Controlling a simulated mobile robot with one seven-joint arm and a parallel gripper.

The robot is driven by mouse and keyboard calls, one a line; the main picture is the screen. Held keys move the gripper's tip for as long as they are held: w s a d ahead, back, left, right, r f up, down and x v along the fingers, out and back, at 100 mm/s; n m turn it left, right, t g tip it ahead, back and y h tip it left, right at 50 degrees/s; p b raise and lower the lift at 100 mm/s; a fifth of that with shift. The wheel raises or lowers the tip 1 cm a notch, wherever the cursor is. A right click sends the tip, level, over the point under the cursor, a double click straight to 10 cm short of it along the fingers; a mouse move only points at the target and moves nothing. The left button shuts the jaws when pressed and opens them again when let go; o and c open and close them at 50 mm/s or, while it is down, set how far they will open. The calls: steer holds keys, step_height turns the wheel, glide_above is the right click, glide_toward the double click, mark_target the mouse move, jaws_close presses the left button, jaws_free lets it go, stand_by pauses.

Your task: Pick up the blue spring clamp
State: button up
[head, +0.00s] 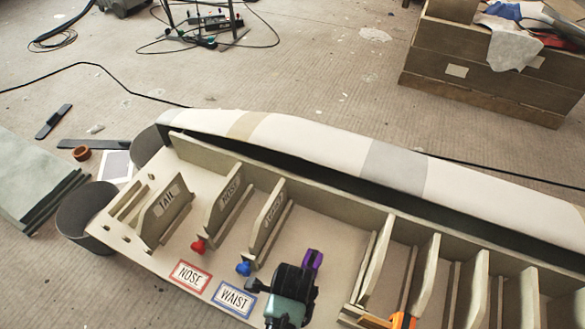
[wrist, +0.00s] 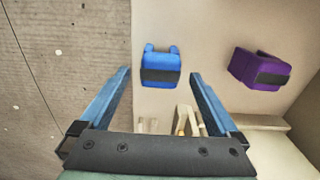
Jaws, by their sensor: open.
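The blue spring clamp (wrist: 160,62) lies on the pale board in the wrist view, with a dark band across it. It appears ahead of my gripper (wrist: 160,75), between the lines of its two blue fingers. The fingers are apart and nothing is held between them. In the head view the blue clamp (head: 244,268) is small, at the near end of a rib, above the WAIST label. My gripper (head: 262,286) is just right of and below it there; its fingertips are partly hidden.
A purple clamp (wrist: 260,70) lies to the right, close to my gripper in the head view. A red clamp (head: 198,245) lies left, and an orange one (head: 402,320) right. Upright ribs (head: 268,220) and a long white mould (head: 300,145) stand behind.

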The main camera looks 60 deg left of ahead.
steer(key=f, duration=0.1)
steer(key=f+b, duration=0.1)
steer(key=f, duration=0.2)
steer(key=shift+s+a+f+b, duration=0.1)
steer(key=shift+s+a+b, duration=0.15)
steer(key=shift+a+b, duration=0.1)
steer(key=shift+f, duration=0.6)
steer(key=c, duration=1.5)
